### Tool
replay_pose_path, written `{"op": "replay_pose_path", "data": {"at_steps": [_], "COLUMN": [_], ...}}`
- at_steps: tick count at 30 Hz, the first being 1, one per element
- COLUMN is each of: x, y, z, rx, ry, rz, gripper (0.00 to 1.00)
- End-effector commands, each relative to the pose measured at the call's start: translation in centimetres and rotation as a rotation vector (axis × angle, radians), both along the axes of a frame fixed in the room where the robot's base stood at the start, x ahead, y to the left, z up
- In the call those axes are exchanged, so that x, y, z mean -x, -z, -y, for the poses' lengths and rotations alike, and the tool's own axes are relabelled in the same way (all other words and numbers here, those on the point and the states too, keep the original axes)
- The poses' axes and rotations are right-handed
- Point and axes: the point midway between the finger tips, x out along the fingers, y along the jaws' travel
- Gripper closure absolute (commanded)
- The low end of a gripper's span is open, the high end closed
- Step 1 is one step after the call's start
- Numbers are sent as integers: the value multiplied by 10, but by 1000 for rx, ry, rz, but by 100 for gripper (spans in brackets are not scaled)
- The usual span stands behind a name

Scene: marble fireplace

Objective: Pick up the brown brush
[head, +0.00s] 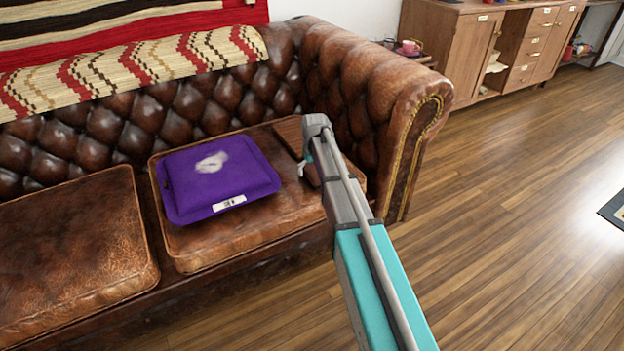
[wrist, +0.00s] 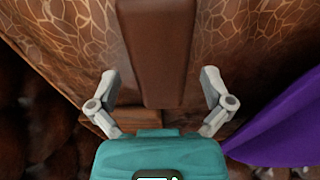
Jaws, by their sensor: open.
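A smooth brown bar-shaped thing, which looks like the brown brush (wrist: 155,50), runs down from the top of the wrist view and ends between my fingers. My gripper (wrist: 158,77) is open, with one finger on each side of it and a gap visible on both sides. In the head view, my gripper (head: 303,168) is low over the right end of the sofa seat. A flat brown piece (head: 288,134) shows just behind it, and my arm hides part of that area. I see no bristles.
A purple cushion (head: 218,178) lies on the same seat pad, left of my gripper; its edge shows at the right of the wrist view (wrist: 280,130). The tufted sofa armrest (head: 365,85) rises close on the right. Open wooden floor (head: 510,190) lies beyond.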

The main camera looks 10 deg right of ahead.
Motion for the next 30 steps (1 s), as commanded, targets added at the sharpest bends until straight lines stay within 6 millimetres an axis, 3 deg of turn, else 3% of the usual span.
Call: {"op": "replay_pose_path", "data": {"at_steps": [21, 23, 30], "x": [-1, -1, -1], "y": [5, 5, 5], "z": [-1, -1, -1], "rx": [0, 0, 0], "ry": [0, 0, -1], "rz": [0, 0, 0], "gripper": [0, 7, 52]}}
